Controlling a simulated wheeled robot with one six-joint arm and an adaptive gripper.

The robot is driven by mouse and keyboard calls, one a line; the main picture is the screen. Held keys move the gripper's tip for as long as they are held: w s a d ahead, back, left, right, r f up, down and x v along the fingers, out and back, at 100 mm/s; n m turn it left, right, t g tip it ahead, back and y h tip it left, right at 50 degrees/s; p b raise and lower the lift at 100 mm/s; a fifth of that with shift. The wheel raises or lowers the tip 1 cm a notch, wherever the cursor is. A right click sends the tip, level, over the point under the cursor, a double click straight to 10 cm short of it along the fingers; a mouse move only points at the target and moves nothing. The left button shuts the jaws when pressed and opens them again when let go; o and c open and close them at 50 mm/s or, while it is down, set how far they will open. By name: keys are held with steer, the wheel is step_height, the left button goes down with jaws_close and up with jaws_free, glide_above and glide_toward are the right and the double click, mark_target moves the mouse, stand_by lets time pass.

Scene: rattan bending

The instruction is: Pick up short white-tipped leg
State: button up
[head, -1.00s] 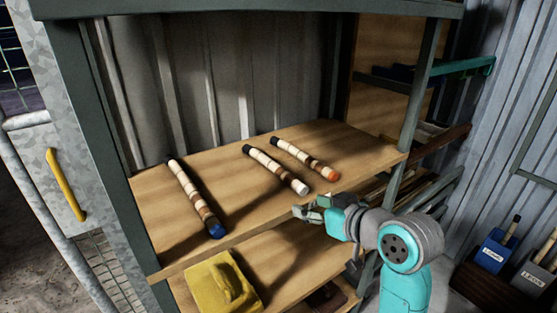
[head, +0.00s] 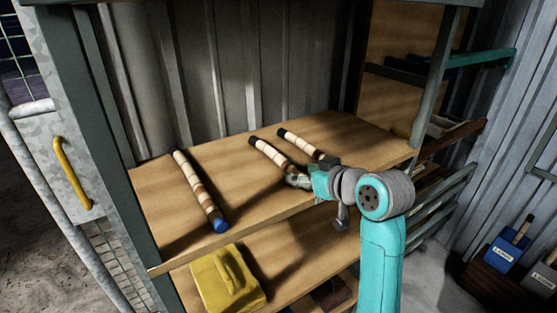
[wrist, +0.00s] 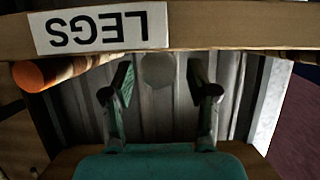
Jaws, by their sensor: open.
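The white-tipped leg (head: 266,152) is a banded cream and brown stick with a black far end, lying on the upper shelf. Its near end is hidden by my gripper (head: 297,180) in the head view. In the wrist view, a pale round end, likely the white tip (wrist: 158,70), shows between the two fingers of my gripper (wrist: 161,80). The fingers are spread, with a gap on each side of that end. I cannot tell how far the end is from the fingers in depth.
A leg (head: 302,145) lies just right, its near end hidden; its orange tip (wrist: 30,76) shows in the wrist view. A blue-tipped leg (head: 198,188) lies left. The shelf edge bears a LEGS label (wrist: 98,28).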

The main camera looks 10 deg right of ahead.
mark_target(299, 172)
steer(key=shift+x, duration=1.55)
steer(key=shift+w+r, duration=0.1)
steer(key=shift+r, duration=0.05)
jaws_close()
steer(key=shift+r, duration=0.2)
